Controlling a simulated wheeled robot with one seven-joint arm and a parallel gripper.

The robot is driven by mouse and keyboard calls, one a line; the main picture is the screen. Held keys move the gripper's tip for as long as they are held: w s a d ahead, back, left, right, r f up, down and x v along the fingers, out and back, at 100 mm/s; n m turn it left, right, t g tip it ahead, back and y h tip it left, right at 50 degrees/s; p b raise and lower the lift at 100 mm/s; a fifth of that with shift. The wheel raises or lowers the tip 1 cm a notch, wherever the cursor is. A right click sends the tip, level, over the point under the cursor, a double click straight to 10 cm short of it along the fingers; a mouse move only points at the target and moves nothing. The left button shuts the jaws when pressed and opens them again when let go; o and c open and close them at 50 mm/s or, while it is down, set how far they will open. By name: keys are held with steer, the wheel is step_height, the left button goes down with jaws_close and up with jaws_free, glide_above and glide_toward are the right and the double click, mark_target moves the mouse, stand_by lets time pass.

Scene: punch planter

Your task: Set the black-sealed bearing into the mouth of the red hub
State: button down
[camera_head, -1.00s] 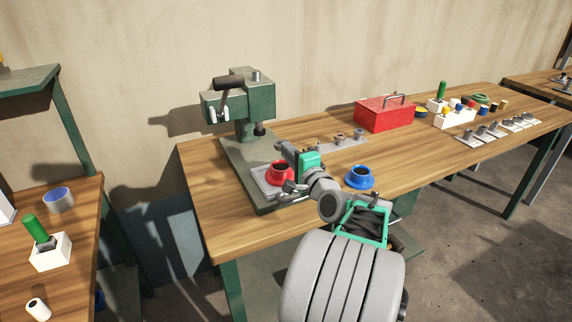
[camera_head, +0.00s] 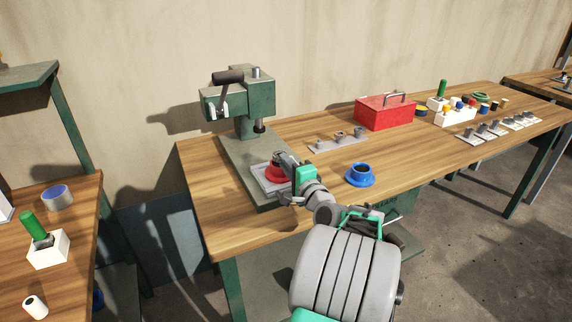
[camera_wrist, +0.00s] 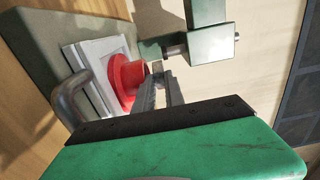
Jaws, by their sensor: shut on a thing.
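The red hub (camera_head: 273,174) sits on a pale square plate on the press base, and it also shows in the wrist view (camera_wrist: 126,79). My gripper (camera_head: 281,158) is at the hub's mouth, with its fingers covering part of the hub. In the wrist view my gripper (camera_wrist: 157,75) has its fingertips close together beside the hub's rim. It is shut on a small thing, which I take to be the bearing. The fingers hide most of it, and I cannot make out its black seal or whether it touches the hub.
The green arbor press (camera_head: 243,105) stands behind the hub. A blue hub (camera_head: 360,175) stands to the right of my gripper. A grey strip (camera_head: 338,142) with small ring-like parts lies behind, near a red toolbox (camera_head: 385,112). The bench front left is clear.

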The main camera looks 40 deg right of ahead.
steer(key=c, duration=1.7)
jaws_free()
steer(key=shift+f, duration=0.1)
steer(key=shift+r, duration=0.2)
steer(key=shift+r+p, duration=0.65)
steer(key=shift+p, duration=0.1)
steer(key=b+v, duration=0.1)
steer(key=v, duration=1.1)
steer(key=shift+a+f, duration=0.1)
